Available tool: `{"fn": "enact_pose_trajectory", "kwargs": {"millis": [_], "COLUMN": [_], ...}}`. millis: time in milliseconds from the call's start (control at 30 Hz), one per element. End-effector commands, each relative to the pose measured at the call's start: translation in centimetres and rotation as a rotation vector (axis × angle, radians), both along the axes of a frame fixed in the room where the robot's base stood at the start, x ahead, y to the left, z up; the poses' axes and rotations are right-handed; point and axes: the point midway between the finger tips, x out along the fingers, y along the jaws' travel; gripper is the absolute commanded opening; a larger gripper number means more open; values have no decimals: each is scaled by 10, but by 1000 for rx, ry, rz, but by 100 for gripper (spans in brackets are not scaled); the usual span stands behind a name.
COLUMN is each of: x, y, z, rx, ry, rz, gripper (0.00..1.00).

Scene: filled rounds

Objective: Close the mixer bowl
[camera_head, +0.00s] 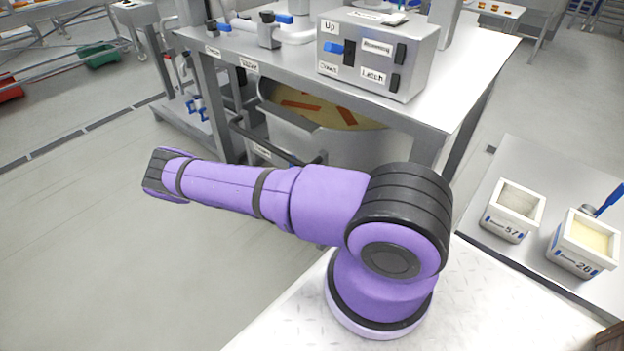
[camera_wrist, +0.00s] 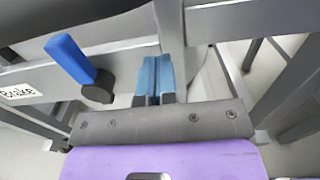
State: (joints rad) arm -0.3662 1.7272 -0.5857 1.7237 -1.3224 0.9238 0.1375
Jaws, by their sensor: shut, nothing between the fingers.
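The mixer bowl (camera_head: 375,150) is a wide metal bowl below the steel table, partly hidden by my arm. Its top shows open on one side, with yellowish contents and reddish strips inside. A grey flat plate edge (camera_head: 290,117) crosses its near left side. My gripper (camera_wrist: 153,78) shows in the wrist view with its two blue fingers together and empty. It is close to a grey metal bar. A blue lever (camera_wrist: 70,57) on a dark pivot stands just left of the fingers, apart from them, near a label reading "Brake" (camera_wrist: 18,93). My gripper cannot be made out in the head view.
A control box (camera_head: 375,55) on the steel table (camera_head: 455,85) has a blue switch by "Up" and a label "Latch". Two white containers, numbered 57 (camera_head: 514,210) and 26 (camera_head: 584,243), stand on a side table at right. The floor at left is clear.

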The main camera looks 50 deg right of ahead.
Motion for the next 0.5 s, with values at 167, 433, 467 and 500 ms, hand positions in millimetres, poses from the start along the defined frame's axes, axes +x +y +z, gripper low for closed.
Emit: {"fn": "enact_pose_trajectory", "kwargs": {"millis": [167, 433, 467, 500], "x": [-2, -6, -6, -6], "y": [41, 85, 88, 91], "z": [0, 0, 0, 0], "rx": [2, 3, 2, 2], "ry": [0, -1, -1, 0], "rz": [3, 2, 2, 2], "gripper": [0, 0, 0, 0]}}
